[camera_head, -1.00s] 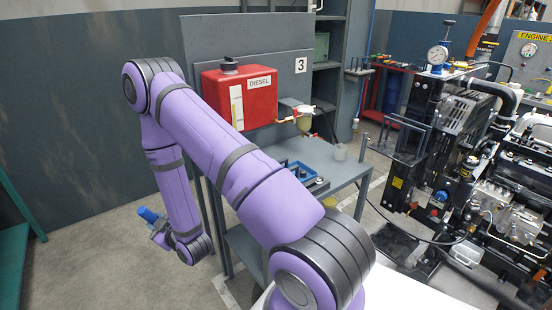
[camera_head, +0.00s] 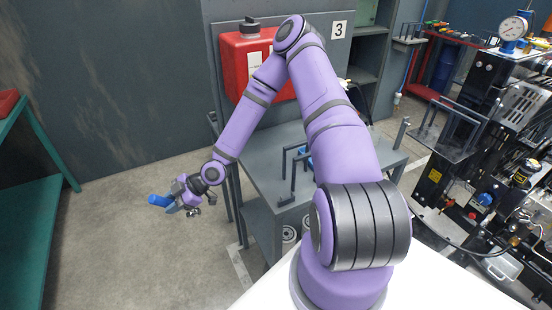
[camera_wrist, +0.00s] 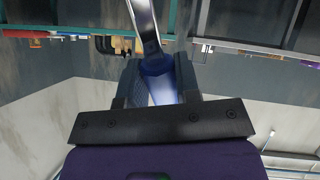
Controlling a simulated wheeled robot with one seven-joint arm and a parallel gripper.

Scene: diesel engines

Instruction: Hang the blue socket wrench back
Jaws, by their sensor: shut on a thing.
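The blue socket wrench (camera_head: 158,200) is in my gripper (camera_head: 174,202), at the lower left of the head view. Its blue end sticks out to the left of the fingers. In the wrist view the two dark fingers of my gripper (camera_wrist: 160,80) are shut around the blue handle. A shiny metal shaft of the wrench (camera_wrist: 147,25) runs up from there out of the picture. The wrench is in the air over open floor, left of the grey workbench. I cannot make out its hanging place.
The grey workbench (camera_head: 262,150) with the red diesel tank (camera_head: 243,70) stands right of my gripper. A green table (camera_head: 30,215) is at the left edge. The engine (camera_head: 520,210) is at the right. Grey floor (camera_head: 120,255) is clear between the green table and workbench.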

